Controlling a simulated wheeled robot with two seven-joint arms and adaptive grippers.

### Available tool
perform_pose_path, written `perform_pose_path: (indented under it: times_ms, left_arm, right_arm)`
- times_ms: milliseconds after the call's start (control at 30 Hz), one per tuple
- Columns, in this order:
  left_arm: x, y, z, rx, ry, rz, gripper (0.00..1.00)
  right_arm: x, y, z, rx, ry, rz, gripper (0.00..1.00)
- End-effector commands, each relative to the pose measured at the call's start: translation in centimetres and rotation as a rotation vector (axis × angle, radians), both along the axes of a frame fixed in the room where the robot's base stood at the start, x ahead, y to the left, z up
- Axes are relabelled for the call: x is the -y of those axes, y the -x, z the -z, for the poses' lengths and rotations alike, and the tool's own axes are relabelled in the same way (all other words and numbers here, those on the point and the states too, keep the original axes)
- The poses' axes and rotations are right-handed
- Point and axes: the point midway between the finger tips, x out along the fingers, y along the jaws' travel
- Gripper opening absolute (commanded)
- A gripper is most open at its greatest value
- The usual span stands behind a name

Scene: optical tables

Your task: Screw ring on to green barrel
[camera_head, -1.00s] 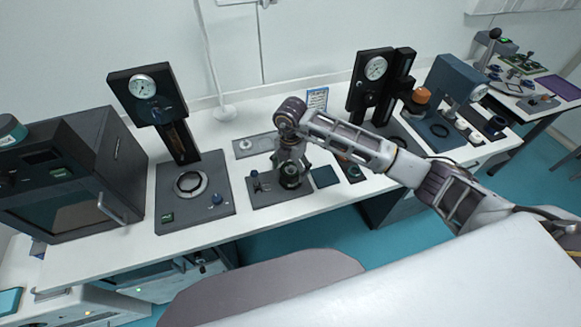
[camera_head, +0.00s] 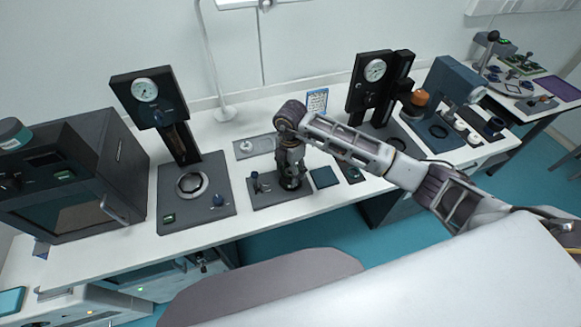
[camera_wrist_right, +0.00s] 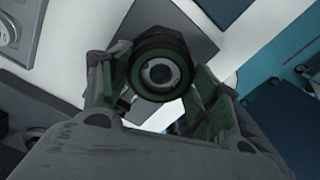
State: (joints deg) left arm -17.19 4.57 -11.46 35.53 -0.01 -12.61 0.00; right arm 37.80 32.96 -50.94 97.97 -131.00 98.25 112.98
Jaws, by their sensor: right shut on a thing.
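The green barrel (camera_wrist_right: 159,72) shows end-on in the right wrist view, a green round body with a pale grey centre. A dark ring (camera_wrist_right: 160,38) surrounds its near end, and I cannot tell how far it is seated. My right gripper (camera_head: 291,180) points down at the dark fixture plate (camera_head: 265,200) on the bench. In the wrist view, the right gripper's fingers (camera_wrist_right: 158,88) stand on both sides of the ring and are shut on it. In the head view the gripper mostly hides ring and barrel. My left gripper is not in view.
A gauge press (camera_head: 190,185) stands to the left, beside a dark oven (camera_head: 75,190). A second gauge stand (camera_head: 375,90) is behind to the right. A small dark blue pad (camera_head: 324,177) lies just right of the fixture. A grey tray (camera_head: 255,146) lies behind it.

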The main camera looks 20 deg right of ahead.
Motion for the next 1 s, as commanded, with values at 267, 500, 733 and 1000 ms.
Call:
perform_pose_path:
  times_ms: [267, 500, 733, 1000]
  left_arm:
    - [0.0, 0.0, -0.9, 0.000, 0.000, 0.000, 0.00]
    - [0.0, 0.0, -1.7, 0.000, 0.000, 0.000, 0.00]
    - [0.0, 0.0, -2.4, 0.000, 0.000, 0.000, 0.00]
    - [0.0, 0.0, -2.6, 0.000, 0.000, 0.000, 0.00]
  right_arm:
    - [0.0, 0.1, 0.0, -0.004, 0.002, 0.171, 0.29]
    - [0.0, 0.1, 0.0, -0.004, 0.002, 0.321, 0.29]
    - [0.0, 0.1, 0.0, -0.004, 0.002, 0.467, 0.29]
    - [0.0, 0.2, 0.2, -0.006, 0.002, 0.636, 0.29]
